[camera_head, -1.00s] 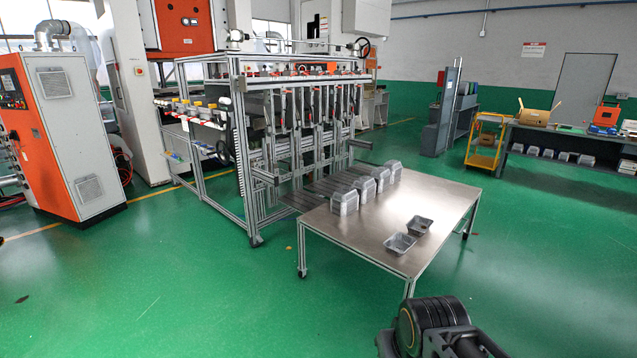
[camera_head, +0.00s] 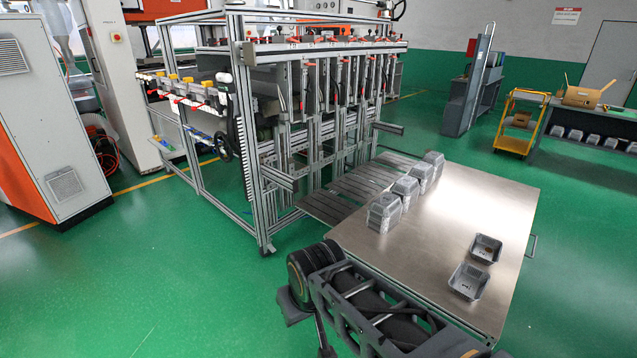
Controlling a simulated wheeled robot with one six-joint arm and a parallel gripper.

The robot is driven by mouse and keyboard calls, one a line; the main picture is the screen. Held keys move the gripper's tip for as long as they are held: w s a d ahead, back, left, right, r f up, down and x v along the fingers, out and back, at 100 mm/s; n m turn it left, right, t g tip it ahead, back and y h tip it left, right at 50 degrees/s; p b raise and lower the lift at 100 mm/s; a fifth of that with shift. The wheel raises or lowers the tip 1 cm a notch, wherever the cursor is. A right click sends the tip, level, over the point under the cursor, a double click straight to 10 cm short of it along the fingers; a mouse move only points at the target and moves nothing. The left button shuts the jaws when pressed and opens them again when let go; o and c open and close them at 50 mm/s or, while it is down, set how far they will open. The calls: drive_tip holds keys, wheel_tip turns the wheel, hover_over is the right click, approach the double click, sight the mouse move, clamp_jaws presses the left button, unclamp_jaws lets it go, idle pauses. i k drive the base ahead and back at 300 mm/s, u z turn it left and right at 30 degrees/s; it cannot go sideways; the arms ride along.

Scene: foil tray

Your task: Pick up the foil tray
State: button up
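Two small silver foil trays lie apart, open side up, on the right part of the metal table (camera_head: 482,195). The nearer foil tray (camera_head: 468,281) is close to the table's front edge; the farther foil tray (camera_head: 486,249) is just behind it and has a small darker patch inside. Several stacks of foil trays (camera_head: 384,213), open side down, stand in a row along the table's left side. My arm (camera_head: 375,312) crosses the bottom of the view, in front of the table. My gripper is not clearly visible, and I see no tray held.
A tall aluminium frame machine (camera_head: 290,120) stands left of the table, with dark slats reaching to the table edge. A white and orange cabinet (camera_head: 60,150) is at far left. A yellow cart (camera_head: 520,125) stands behind right. Green floor is clear at front left.

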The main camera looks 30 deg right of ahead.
sight(468, 281)
drive_tip(key=z, duration=0.25)
drive_tip(key=i, duration=1.05)
drive_tip(key=z, duration=1.55)
drive_tip(key=i, duration=0.95)
drive_tip(key=z, duration=0.9)
